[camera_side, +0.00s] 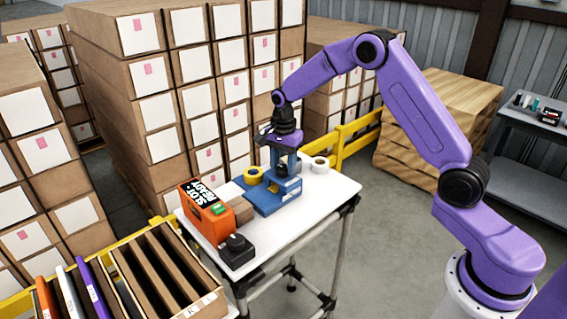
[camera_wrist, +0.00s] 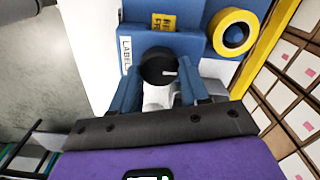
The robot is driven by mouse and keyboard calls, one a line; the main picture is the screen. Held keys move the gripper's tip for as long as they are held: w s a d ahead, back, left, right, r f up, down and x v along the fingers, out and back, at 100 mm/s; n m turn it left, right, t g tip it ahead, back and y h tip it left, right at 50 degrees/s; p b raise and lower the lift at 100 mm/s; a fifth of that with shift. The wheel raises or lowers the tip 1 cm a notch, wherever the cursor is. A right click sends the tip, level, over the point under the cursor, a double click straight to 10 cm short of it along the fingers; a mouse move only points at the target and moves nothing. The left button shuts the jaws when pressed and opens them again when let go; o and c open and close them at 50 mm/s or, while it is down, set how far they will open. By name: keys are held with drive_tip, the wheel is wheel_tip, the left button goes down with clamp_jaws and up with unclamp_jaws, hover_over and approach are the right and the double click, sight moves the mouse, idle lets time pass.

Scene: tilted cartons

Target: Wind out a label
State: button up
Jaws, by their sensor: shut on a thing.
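A blue label machine (camera_side: 278,197) stands on the white table, with a yellow sticker and the word LABEL on its casing. In the wrist view the machine (camera_wrist: 190,42) fills the upper middle. A round black knob (camera_wrist: 158,66) with a pale pointer line sits on it. My gripper (camera_wrist: 160,84) has its two blue fingers on either side of this knob and is shut on it. In the side view my gripper (camera_side: 284,160) points down over the machine and its fingers hide most of the knob. I see no label strip coming out.
An orange box (camera_side: 204,211) reading SLOT READY, a small brown carton (camera_side: 238,210) and a black knob box (camera_side: 237,252) stand nearby. Stacked cartons (camera_side: 200,70) rise behind. The table's right part is clear.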

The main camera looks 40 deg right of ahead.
drive_tip(key=n, duration=0.5)
drive_tip(key=shift+w+n, duration=0.1)
drive_tip(key=shift+n, duration=0.2)
drive_tip(key=n, duration=0.6)
drive_tip(key=shift+a, duration=0.1)
drive_tip(key=n, duration=0.6)
drive_tip(key=shift+a+n, duration=0.1)
drive_tip(key=shift+n, duration=0.2)
drive_tip(key=n, duration=0.5)
drive_tip(key=shift+r+n, duration=0.1)
drive_tip(key=shift+n, duration=0.2)
drive_tip(key=shift+a, duration=0.1)
drive_tip(key=o, duration=1.1)
drive_tip(key=shift+c, duration=0.2)
